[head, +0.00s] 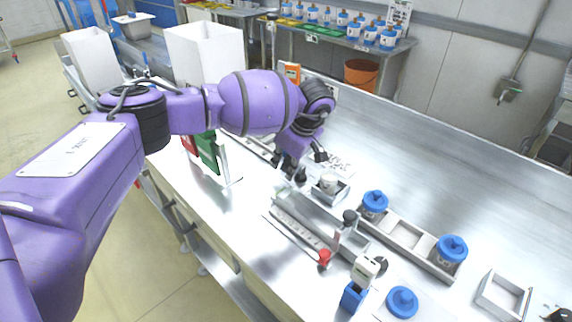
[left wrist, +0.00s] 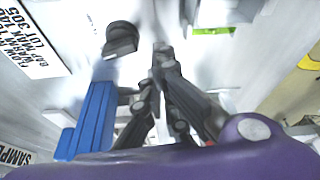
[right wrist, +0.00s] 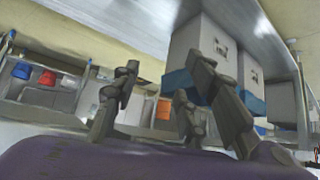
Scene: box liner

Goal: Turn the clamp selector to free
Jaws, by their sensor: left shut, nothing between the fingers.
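My left gripper (head: 299,172) is shut and empty above the bench, close to the back end of a metal rail fixture (head: 297,228). In the left wrist view, its fingertips (left wrist: 162,52) are together beside a dark knob (left wrist: 122,38); I cannot tell whether they touch it. The fixture carries a black knob (head: 349,216) and a red knob (head: 324,258). I cannot tell for certain which part is the clamp selector, and no "free" mark is readable. My right gripper (right wrist: 168,85) has its fingers spread, with nothing between them.
Blue-lidded jars (head: 374,204) stand in a metal tray (head: 412,237). A blue lid (head: 402,302), a beige-and-blue device (head: 365,270) and an empty square frame (head: 503,296) are at the front right. A small metal holder (head: 330,192) is beside the left gripper. White bins (head: 205,52) stand behind.

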